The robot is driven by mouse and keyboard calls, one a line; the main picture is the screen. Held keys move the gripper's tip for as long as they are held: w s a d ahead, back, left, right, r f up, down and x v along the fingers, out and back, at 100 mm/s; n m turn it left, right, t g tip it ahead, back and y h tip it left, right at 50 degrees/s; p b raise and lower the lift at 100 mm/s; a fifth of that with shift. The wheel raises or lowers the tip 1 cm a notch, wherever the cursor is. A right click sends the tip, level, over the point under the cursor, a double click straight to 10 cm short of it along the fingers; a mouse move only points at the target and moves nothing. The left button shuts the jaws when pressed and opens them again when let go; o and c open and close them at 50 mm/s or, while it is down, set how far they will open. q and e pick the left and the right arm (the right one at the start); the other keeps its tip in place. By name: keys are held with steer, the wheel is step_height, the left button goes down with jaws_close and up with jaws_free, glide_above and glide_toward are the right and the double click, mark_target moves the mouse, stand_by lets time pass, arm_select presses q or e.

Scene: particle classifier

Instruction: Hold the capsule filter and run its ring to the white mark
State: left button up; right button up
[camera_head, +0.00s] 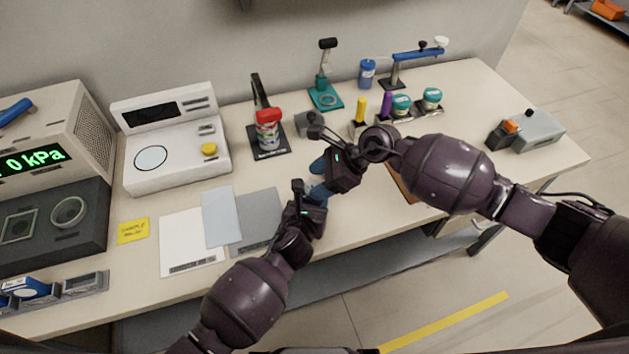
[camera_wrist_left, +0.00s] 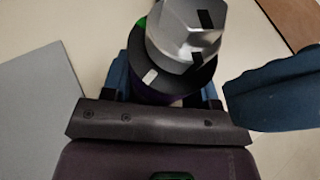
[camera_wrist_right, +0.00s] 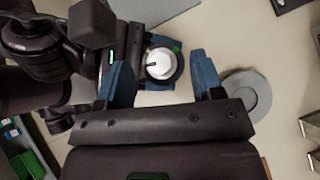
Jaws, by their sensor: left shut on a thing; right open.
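The capsule filter shows in the left wrist view with a silver faceted cap (camera_wrist_left: 190,25) above a dark ring (camera_wrist_left: 180,80). The ring bears a white patch, the cap has black marks, and a bit of green shows at the upper left. My left gripper (camera_head: 317,190) is shut on the filter below the ring. In the head view, the grippers hide most of the filter.
A grey disc (camera_wrist_right: 262,95) lies near the right gripper's right finger. Grey (camera_head: 258,220) and white (camera_head: 185,245) sheets lie left of the grippers. Several holders and stands line the back of the table, including a teal stand (camera_head: 325,97). A grey device (camera_head: 535,130) sits at right.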

steer(key=shift+a+f, duration=0.5)
steer(key=shift+f, duration=0.05)
steer(key=shift+c, duration=0.2)
steer(key=c, duration=0.9)
steer(key=shift+m, duration=0.3)
steer(key=m+t, duration=0.3)
steer(key=shift+s+a+m+h, duration=0.1)
steer(key=shift+s+m+h, duration=0.2)
steer(key=shift+m, duration=0.1)
steer(key=shift+a+m+t+h, duration=0.1)
steer(key=shift+m+t+h, duration=0.3)
steer(key=shift+m+t, duration=0.7)
steer(key=shift+r, duration=0.1)
